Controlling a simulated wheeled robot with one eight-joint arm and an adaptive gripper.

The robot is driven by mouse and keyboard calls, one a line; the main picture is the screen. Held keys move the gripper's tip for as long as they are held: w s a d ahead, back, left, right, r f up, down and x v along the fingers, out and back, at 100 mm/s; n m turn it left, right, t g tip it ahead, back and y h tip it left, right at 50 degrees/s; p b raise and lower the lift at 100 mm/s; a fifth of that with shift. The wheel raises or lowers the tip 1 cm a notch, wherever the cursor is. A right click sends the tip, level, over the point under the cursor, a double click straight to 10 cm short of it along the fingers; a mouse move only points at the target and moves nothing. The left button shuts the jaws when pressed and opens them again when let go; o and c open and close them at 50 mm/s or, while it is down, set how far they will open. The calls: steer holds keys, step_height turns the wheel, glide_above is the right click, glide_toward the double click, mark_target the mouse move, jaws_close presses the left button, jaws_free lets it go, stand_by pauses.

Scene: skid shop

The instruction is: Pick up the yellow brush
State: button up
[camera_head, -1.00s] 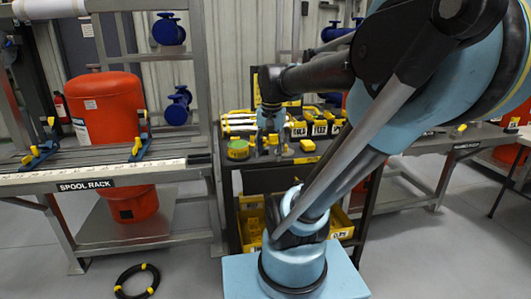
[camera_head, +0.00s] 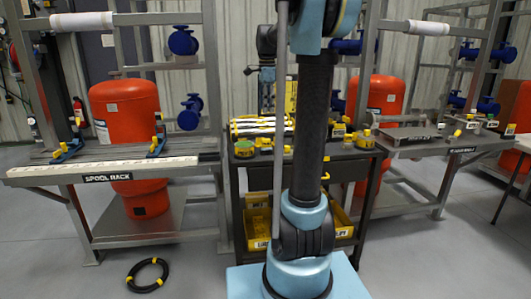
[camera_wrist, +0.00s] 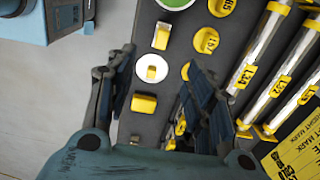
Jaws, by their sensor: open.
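My gripper (camera_wrist: 158,66) is open and empty in the wrist view, pointing down over a dark cart top (camera_wrist: 128,128). Between and beyond its fingers lie several small yellow pieces. One is a plain yellow block (camera_wrist: 144,103) between the fingers; another is a yellow block with a white part (camera_wrist: 160,38) farther up. I cannot tell for sure which of these is the yellow brush. In the head view my gripper (camera_head: 267,92) hangs above the cart, and my own arm hides much of the cart top.
A white disc (camera_wrist: 151,68) lies between the two blocks. Yellow-capped tubes (camera_wrist: 262,45) lie to the right. Yellow bins (camera_head: 257,212) sit on the cart's lower shelf. The spool rack (camera_head: 112,178) and red tanks (camera_head: 125,108) stand beside it. A black coil (camera_head: 148,274) lies on the floor.

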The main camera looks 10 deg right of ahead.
mark_target(266, 139)
step_height(266, 139, down, 11)
steer(key=shift+w+d+f, duration=0.1)
steer(key=shift+f, duration=0.05)
steer(key=shift+w+a+f, duration=0.1)
steer(key=shift+f, duration=1.4)
steer(key=shift+a+f, duration=0.1)
steer(key=shift+f, duration=1.4)
jaws_close()
